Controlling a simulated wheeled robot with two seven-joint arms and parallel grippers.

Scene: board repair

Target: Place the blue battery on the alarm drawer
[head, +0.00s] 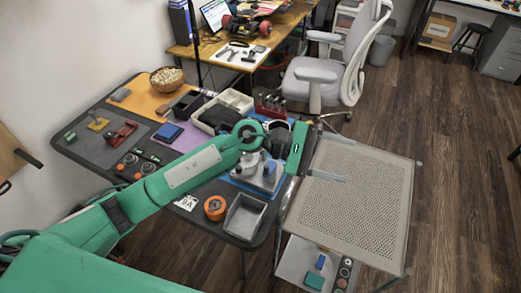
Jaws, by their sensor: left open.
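A small blue block (320,262), which looks like the blue battery, lies on a pale drawer or low shelf (293,262) under the perforated grey top at the lower right. I cannot tell whether this is the alarm drawer. A teal block (314,281) and round dark parts (344,271) lie near the blue block. My left gripper (330,147) is open and empty above the far left part of the perforated top, well away from the blue block. My right gripper is not in view.
The perforated top (353,196) is bare. The dark worktable (190,229) at left holds a grey bin (244,217), an orange roll (215,207), a blue item (168,132) and a basket (167,79). A chair (322,76) stands behind. The floor at right is clear.

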